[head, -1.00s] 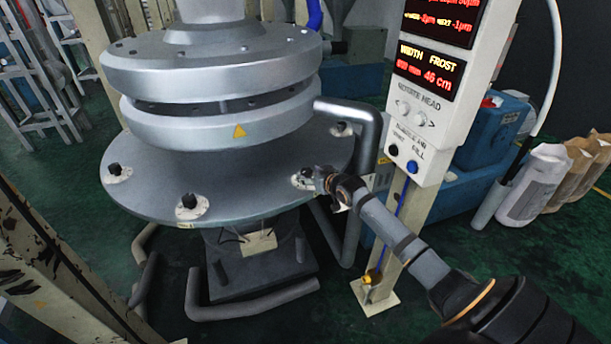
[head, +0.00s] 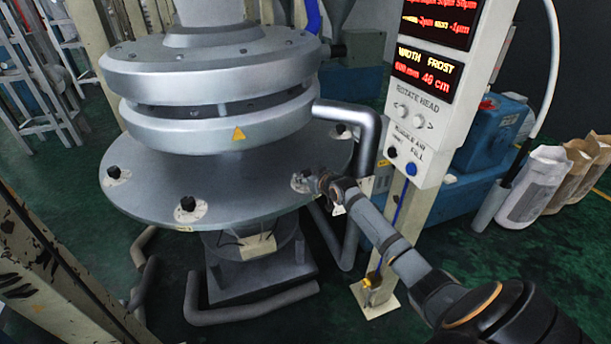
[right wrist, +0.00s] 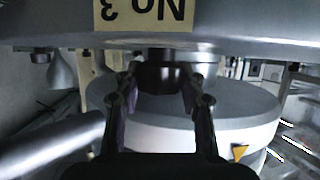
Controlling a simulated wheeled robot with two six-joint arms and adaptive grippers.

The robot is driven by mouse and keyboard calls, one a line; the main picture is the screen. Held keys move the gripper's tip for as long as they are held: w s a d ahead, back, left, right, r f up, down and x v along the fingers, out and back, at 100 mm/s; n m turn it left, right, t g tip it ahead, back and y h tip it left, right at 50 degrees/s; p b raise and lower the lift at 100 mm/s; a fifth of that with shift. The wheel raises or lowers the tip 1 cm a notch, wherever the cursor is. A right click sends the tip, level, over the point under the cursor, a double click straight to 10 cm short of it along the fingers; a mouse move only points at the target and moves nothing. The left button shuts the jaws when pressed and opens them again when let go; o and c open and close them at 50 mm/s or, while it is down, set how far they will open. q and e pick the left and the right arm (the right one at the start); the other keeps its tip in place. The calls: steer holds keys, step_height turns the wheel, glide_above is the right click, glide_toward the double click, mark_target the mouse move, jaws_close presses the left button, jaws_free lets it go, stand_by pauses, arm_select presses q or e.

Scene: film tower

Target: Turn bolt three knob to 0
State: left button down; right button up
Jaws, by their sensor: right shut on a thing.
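The round metal die plate (head: 240,200) carries several black bolt knobs on pale dials around its rim. My right gripper (head: 318,183) is at the plate's right front edge, over one dial (head: 301,181), and hides most of the knob there. In the right wrist view a label reading "NO 3" (right wrist: 143,12) shows upside down on the plate edge. There my right gripper (right wrist: 161,88) has a finger on each side of the dark knob (right wrist: 166,76) and is shut on it. The dial's marks are too small to read. My left gripper is not in view.
A control panel (head: 421,120) on a post stands right of the plate. A bent grey pipe (head: 372,135) rises close behind my right gripper. Other knobs sit at the front (head: 188,203) and left (head: 114,172). White and brown sacks (head: 535,185) stand far right.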

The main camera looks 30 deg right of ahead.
steer(key=shift+r+p, duration=0.15)
steer(key=shift+p, duration=0.35)
steer(key=m+h+p, duration=0.2)
steer(key=p, duration=0.2)
steer(key=shift+a+r+g+h+p, duration=0.1)
steer(key=shift+g+h+p, duration=0.2)
steer(key=shift+f+m+h, duration=0.2)
steer(key=shift+m+h, duration=0.3)
steer(key=shift+m, duration=0.2)
steer(key=m+g+h+b, duration=0.1)
steer(key=m+h+b, duration=0.1)
steer(key=b, duration=0.1)
steer(key=m+g+h+b, duration=0.1)
steer(key=m+h+b, duration=0.1)
steer(key=b, duration=0.1)
steer(key=m+g+h+b, duration=0.1)
steer(key=m+g+b, duration=0.1)
steer(key=b, duration=0.2)
steer(key=shift+f+h, duration=0.3)
steer(key=shift+h, duration=0.1)
steer(key=shift+r+m+g+h+b, duration=0.2)
steer(key=shift+m+g+h+b, duration=0.25)
steer(key=shift+g+b, duration=0.35)
steer(key=o, duration=1.2)
